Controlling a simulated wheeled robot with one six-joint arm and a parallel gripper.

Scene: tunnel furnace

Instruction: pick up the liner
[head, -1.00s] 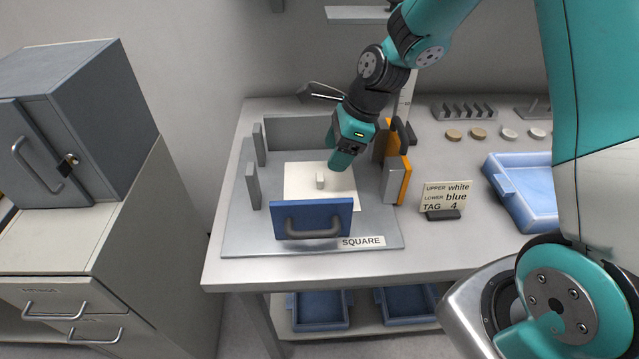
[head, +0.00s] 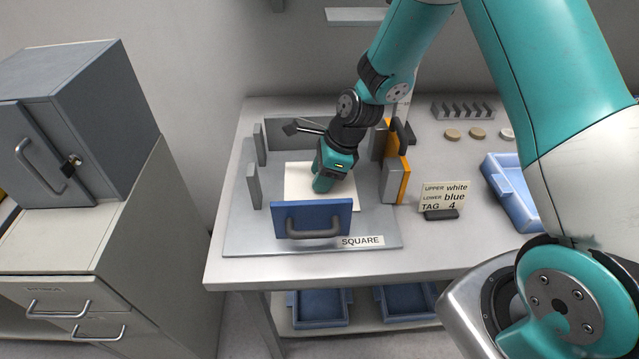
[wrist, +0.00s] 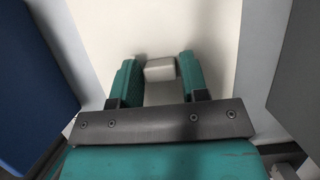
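The liner, a flat white square sheet (head: 297,182), lies on the grey fixture plate between upright plates; it also fills much of the wrist view (wrist: 215,25). A small pale block (wrist: 160,68), like a grip knob, stands on it. My gripper (head: 321,187) points down over the sheet and hides the block in the head view. In the wrist view my gripper (wrist: 161,72) is open, with one teal finger on each side of the block near the fingertips. Contact between fingers and block cannot be made out.
A blue plate with a handle (head: 312,219) stands in front of the liner, above the SQUARE label (head: 361,241). An orange-edged plate (head: 397,165) stands at the right. Farther right are a tag card (head: 445,196) and a blue tray (head: 508,190).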

